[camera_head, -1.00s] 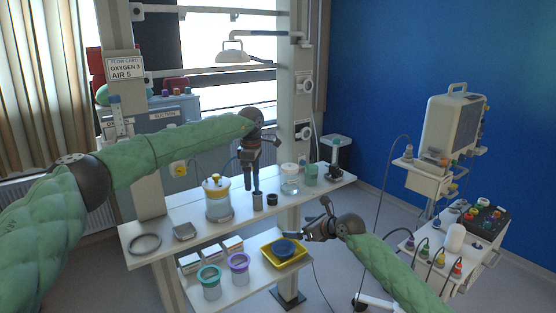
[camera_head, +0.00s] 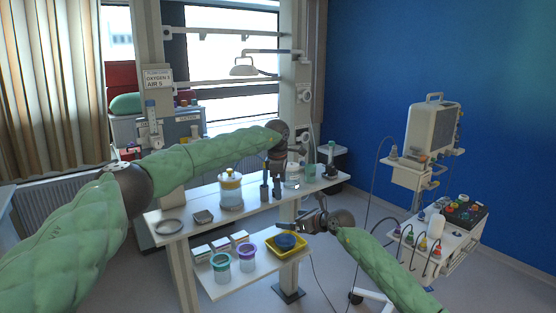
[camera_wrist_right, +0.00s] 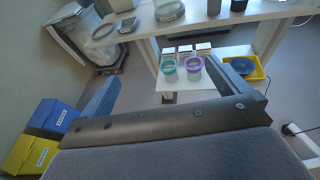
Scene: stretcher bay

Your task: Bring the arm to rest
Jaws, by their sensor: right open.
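My right arm comes in from the lower right in the head view. Its gripper (camera_head: 302,224) is beside the front edge of the upper shelf, just above the yellow tray. In the right wrist view the two fingers (camera_wrist_right: 166,90) stand wide apart with nothing between them. My left arm reaches across from the left. Its gripper (camera_head: 275,186) points down over the upper shelf, close to the small metal cup (camera_head: 265,192). Its fingers are too small and dark to tell open from shut.
The upper shelf (camera_head: 205,232) holds a yellow-lidded jar (camera_head: 230,192), a ring (camera_head: 169,227) and glassware. Below are a yellow tray (camera_head: 293,253) with a blue bowl (camera_head: 285,242), plus teal (camera_head: 221,272) and purple-rimmed (camera_head: 246,259) jars. A monitor cart (camera_head: 430,140) stands right. Blue and yellow bins (camera_wrist_right: 45,125) show left.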

